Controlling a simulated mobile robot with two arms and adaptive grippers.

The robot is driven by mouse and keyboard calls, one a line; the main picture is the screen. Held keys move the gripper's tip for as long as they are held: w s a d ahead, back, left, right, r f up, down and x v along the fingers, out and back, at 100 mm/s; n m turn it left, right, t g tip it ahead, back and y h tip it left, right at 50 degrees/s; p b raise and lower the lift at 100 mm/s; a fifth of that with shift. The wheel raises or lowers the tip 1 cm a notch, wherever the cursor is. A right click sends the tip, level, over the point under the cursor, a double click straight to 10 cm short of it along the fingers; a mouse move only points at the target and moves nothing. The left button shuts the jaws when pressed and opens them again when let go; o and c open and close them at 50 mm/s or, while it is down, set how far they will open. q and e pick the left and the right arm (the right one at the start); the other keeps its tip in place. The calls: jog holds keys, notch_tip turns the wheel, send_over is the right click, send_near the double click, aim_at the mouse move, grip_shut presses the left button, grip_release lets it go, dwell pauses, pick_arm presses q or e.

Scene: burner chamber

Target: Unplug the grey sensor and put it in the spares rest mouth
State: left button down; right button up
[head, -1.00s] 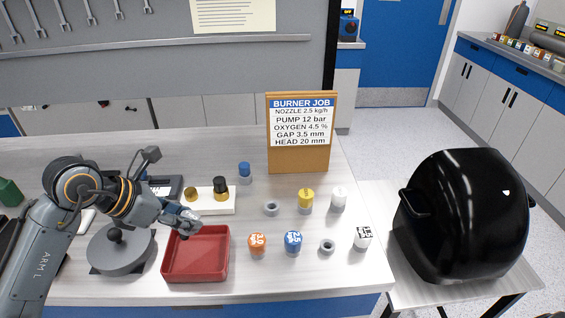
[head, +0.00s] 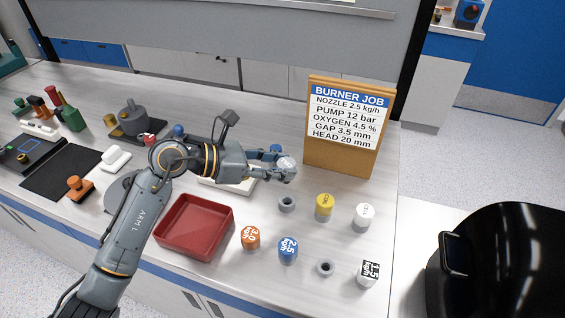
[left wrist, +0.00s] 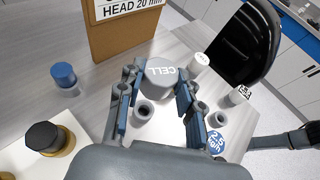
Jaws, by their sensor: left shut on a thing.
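My left gripper (head: 284,163) is shut on a grey sensor marked CELL. The sensor (left wrist: 160,82) sits between the two fingers in the left wrist view, held above the bench. In the head view the grey sensor (head: 288,164) shows at the fingertips, in front of the notice board. Two grey ring-shaped rests stand on the bench with open mouths. One rest (head: 287,203) is just below the gripper and also shows in the left wrist view (left wrist: 143,110). The other rest (head: 325,268) is nearer the front edge. I cannot tell which is the spares rest. My right gripper is out of view.
A yellow-topped part (head: 324,206), a white-topped part (head: 362,216), an orange nozzle (head: 250,238), a blue nozzle (head: 288,250) and a black-and-white nozzle (head: 369,273) stand around the rests. A red tray (head: 195,226) is left. The notice board (head: 345,128) stands behind.

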pick_arm(q)
jog(key=shift+d, duration=0.1)
jog(key=shift+d+f+b, duration=0.1)
jog(key=shift+f+b, duration=0.2)
jog(key=shift+b, duration=0.15)
jog(key=shift+f+b, duration=0.3)
jog(key=shift+f, duration=0.1)
jog(key=shift+f+b, duration=0.8)
jog(key=shift+f, duration=0.1)
jog(key=shift+f+b, duration=0.35)
jog(key=shift+f, duration=0.05)
jog(key=shift+f+b, duration=0.6)
jog(key=shift+f, duration=0.1)
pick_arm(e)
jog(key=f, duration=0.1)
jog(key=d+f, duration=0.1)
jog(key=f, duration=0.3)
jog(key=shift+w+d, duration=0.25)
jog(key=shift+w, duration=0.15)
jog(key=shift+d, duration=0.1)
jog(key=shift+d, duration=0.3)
